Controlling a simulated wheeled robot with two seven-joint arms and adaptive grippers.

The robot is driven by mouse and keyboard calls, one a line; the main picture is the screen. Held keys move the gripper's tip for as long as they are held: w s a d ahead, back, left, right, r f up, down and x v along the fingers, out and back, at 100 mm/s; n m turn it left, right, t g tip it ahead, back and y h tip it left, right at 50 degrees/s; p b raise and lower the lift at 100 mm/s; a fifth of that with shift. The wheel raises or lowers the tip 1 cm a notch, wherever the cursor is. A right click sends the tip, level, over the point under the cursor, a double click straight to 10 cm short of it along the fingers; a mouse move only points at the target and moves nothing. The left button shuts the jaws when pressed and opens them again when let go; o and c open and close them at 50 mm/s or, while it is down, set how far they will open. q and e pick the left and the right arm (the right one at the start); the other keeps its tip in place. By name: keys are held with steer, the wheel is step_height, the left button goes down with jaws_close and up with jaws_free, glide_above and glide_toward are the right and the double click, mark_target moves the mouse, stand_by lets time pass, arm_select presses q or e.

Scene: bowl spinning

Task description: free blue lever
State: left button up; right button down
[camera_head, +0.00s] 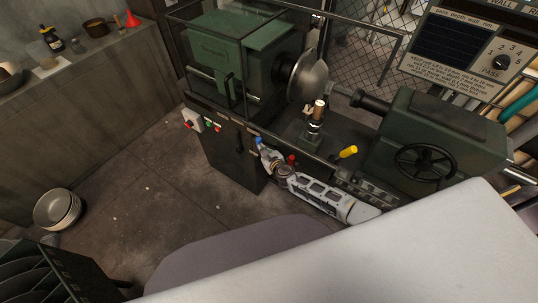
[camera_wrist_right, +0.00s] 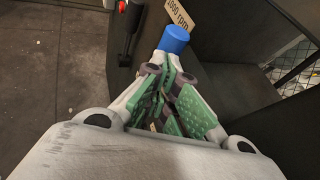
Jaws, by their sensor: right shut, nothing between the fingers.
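The blue lever knob (camera_head: 258,141) is at the front of the green lathe, just beyond my right gripper (camera_head: 264,151). In the right wrist view the blue knob (camera_wrist_right: 174,38) is a short cylinder right at the tips of my right gripper (camera_wrist_right: 168,62). The fingers are shut with nothing between them. I cannot tell whether the tips touch the knob. The knob's shaft is hidden behind the fingers. My left gripper is not in view.
The lathe headstock (camera_head: 232,60) holds a metal disc (camera_head: 307,76). A yellow handle (camera_head: 347,152) and a red knob (camera_head: 291,159) are close to my right arm. A "1000 rpm" label (camera_wrist_right: 180,15) is by the blue knob.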

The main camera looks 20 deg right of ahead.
steer(key=shift+w+a+r, duration=0.15)
steer(key=shift+w+a, duration=0.1)
steer(key=shift+w, duration=0.05)
steer(key=shift+w+a, duration=0.15)
steer(key=shift+w, duration=0.05)
steer(key=shift+w+a+r, duration=0.1)
steer(key=shift+w+a, duration=0.65)
steer(key=shift+w, duration=0.2)
steer(key=shift+s, duration=0.2)
steer(key=v, duration=1.1)
steer(key=shift+s, duration=0.25)
stand_by(0.7)
steer(key=shift+r, duration=0.15)
stand_by(0.3)
